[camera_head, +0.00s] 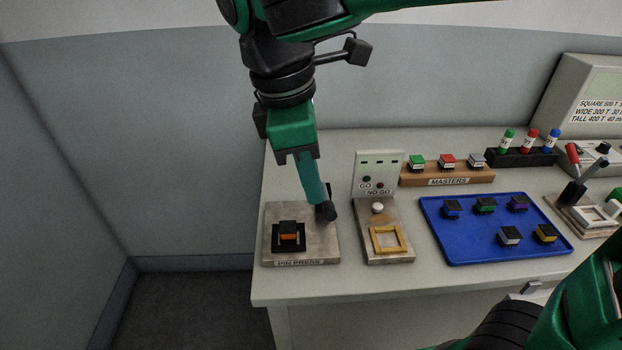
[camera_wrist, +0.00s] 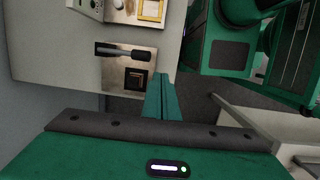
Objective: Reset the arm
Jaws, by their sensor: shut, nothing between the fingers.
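My gripper (camera_head: 316,196) points down with its green fingers shut and empty. In the wrist view the closed fingers (camera_wrist: 161,92) stand in front of the table edge. The fingertips are close to the black lever knob (camera_head: 327,212) of the pin press (camera_head: 325,245) in the head view; I cannot tell whether they touch it. The lever (camera_wrist: 127,52) lies across the press plate in the wrist view. An orange and black connector (camera_head: 288,229) sits in the press's black socket.
A GO / NO GO gauge (camera_head: 377,172) stands right of the press. A blue tray (camera_head: 465,245) holds several connectors. Behind are a masters rack (camera_head: 448,179) and a holder (camera_head: 515,157) with colored markers. The table's left edge is near the press.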

